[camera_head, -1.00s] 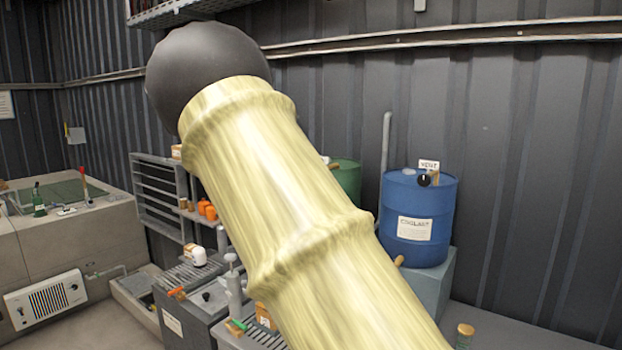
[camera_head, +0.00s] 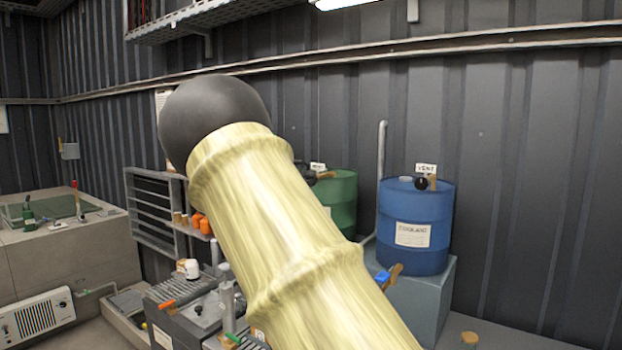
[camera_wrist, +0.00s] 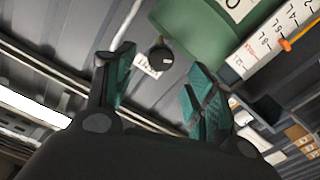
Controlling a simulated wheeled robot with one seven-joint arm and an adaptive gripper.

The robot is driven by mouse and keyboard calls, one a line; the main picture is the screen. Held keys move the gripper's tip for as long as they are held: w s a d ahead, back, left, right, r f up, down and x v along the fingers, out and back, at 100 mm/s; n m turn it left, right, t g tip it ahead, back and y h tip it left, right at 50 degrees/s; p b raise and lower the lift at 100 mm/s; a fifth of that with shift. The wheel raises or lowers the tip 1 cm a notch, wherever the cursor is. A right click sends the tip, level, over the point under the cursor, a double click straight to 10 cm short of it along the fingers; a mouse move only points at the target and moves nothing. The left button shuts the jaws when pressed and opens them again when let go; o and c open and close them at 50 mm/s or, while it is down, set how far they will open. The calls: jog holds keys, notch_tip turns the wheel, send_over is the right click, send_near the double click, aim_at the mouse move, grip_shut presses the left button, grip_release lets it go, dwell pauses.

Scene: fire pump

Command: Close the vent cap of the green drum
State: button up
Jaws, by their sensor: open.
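The green drum (camera_head: 343,196) stands against the back wall in the head view, partly hidden behind my arm. In the wrist view the drum (camera_wrist: 195,28) is at the top, with its black round vent cap (camera_wrist: 161,58) at its edge. A white vent label (camera_wrist: 146,68) is beside the cap. My gripper (camera_wrist: 160,80) is open, with its two green fingers apart. The cap shows between the fingertips in the picture, and the jaws look empty. I cannot tell the distance to it. My fingers are out of sight in the head view.
A blue coolant drum (camera_head: 414,238) with its own vent sign (camera_head: 426,169) stands to the right on a grey block (camera_head: 418,300). A grey pipe (camera_head: 381,165) rises between the drums. Shelves (camera_head: 155,215) and a grey machine (camera_head: 185,315) are at the left.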

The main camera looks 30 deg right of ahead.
jog(key=p+x, duration=0.1)
jog(key=x, duration=0.6)
jog(key=shift+a+p, duration=0.1)
jog(key=shift+p, duration=0.3)
jog(key=c, duration=1)
